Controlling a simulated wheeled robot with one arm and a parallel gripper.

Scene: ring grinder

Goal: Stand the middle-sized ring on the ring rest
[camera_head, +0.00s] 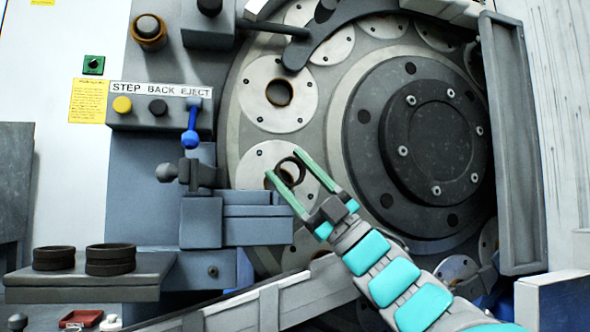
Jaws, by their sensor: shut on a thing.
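My gripper (284,164) reaches in from the lower right, its two green fingers in front of a pale round plate (252,160) on the big wheel. The fingers are shut on a dark brown ring (299,164), held on edge with its opening showing. It overlaps the plate's central hole in the picture; I cannot tell whether it touches the plate. A grey ledge (90,283) at lower left carries dark rings, one lower group (54,259) and one taller (110,260). I cannot tell for certain whether this ledge is the ring rest.
The dial wheel has several pale plates; the upper one (300,105) shows a brown-rimmed hole. A control box (133,121) reads STEP, BACK, EJECT, with a blue lever (190,138) beside it. A grey chute (240,312) runs below my gripper. A red tray (80,318) lies below the ledge.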

